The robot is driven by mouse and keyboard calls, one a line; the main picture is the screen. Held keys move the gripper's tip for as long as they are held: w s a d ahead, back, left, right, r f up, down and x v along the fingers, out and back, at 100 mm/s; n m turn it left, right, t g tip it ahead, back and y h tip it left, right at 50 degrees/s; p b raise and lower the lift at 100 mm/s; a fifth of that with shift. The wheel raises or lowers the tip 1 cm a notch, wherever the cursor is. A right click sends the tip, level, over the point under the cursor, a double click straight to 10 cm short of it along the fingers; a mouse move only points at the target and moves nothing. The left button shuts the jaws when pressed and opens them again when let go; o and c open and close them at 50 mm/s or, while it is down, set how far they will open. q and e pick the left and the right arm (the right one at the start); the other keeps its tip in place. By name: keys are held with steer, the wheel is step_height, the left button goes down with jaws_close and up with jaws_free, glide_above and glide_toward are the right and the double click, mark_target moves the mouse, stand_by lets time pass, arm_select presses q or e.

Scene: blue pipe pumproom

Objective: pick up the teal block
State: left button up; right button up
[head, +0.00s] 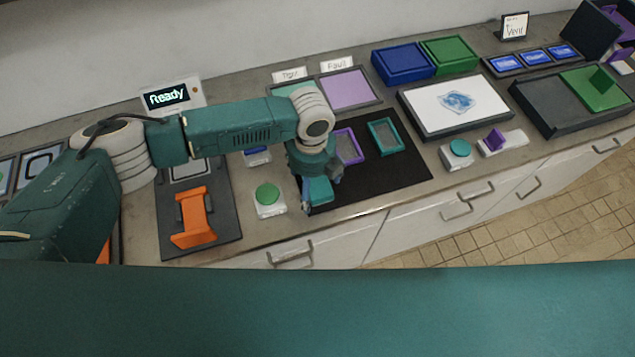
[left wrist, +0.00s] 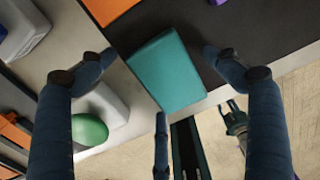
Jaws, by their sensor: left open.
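The teal block (left wrist: 166,71) lies at the front edge of the black mat (left wrist: 215,20), between the spread fingers of my left gripper (left wrist: 165,70) in the left wrist view. The fingers stand apart from it on both sides, and a third finger shows below it. In the head view the block (head: 319,191) shows just under my left gripper (head: 320,195), partly covered by it. The left gripper is open and empty.
A green button on a white box (head: 268,197) stands just left of the gripper. A purple frame (head: 349,146) and a teal frame (head: 384,136) lie on the mat. An orange holder (head: 194,217) stands further left. The counter's front edge is close to the block.

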mark_target(313, 184)
arm_select(q)
steer(key=c, duration=1.3)
arm_select(e)
steer(key=shift+s+d, duration=0.35)
steer(key=shift+d, duration=0.05)
arm_select(q)
steer(key=shift+c, duration=0.2)
steer(key=shift+r, duration=0.15)
arm_select(e)
steer(key=shift+f, duration=0.1)
arm_select(q)
step_height(313, 184, up, 20)
steer(key=b, duration=0.4)
steer(key=shift+b, duration=0.4)
arm_select(e)
steer(key=shift+a+f, duration=0.2)
steer(key=shift+f, duration=2.1)
arm_select(q)
steer(key=o, duration=0.5)
steer(key=shift+c, duration=1.4)
steer(key=shift+w, duration=0.1)
steer(key=shift+c, duration=0.2)
arm_select(e)
steer(key=shift+w+d+r, duration=0.1)
